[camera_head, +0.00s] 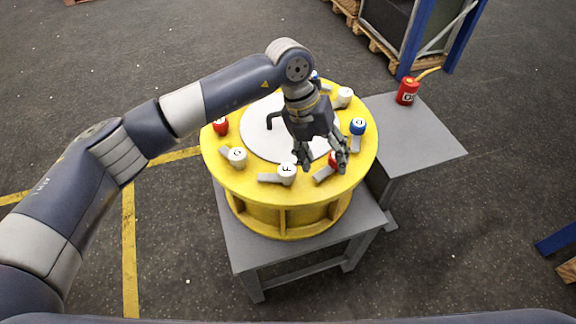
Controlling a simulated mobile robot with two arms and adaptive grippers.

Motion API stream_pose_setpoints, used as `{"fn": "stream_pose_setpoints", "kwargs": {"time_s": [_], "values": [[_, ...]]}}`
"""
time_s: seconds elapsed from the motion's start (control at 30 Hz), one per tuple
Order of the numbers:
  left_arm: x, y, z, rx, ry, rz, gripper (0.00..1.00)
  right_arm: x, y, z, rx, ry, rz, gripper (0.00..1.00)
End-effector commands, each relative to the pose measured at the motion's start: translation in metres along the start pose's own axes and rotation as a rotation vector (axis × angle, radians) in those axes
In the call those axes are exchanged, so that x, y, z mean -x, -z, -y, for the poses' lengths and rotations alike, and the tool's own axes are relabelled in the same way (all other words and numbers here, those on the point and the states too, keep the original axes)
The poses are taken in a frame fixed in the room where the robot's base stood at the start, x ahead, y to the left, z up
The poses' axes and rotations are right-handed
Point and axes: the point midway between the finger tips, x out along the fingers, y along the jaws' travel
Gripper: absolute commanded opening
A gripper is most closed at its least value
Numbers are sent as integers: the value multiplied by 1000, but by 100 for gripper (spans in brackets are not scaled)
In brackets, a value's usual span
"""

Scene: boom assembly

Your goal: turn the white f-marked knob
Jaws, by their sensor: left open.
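The white f-marked knob (287,171) sits on the front rim of the round yellow drum (240,184), with its grey lever pointing left. My left gripper (321,165) is open, fingers pointing down, above the rim just right of the f knob. It appears apart from that knob. The gripper partly covers a red knob (333,161) whose grey lever points down and left. My right gripper is not in view.
Other knobs stand around the rim: a white one (237,157) at left, a red one (220,127) behind it, a blue one (358,126) at right. A black handle (272,119) rises from the grey centre plate. A side table (425,135) holds a red can (407,92).

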Motion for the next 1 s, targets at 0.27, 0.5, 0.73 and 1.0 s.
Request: {"fn": "stream_pose_setpoints", "kwargs": {"time_s": [0.27,0.5,0.73,1.0], "values": [[41,-14,-78,87,-348,11,59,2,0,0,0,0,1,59],[17,-13,-89,91,-356,7,59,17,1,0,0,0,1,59],[-25,-13,-104,92,-352,7,59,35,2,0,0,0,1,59],[-55,-14,-114,89,-352,10,59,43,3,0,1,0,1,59]]}}
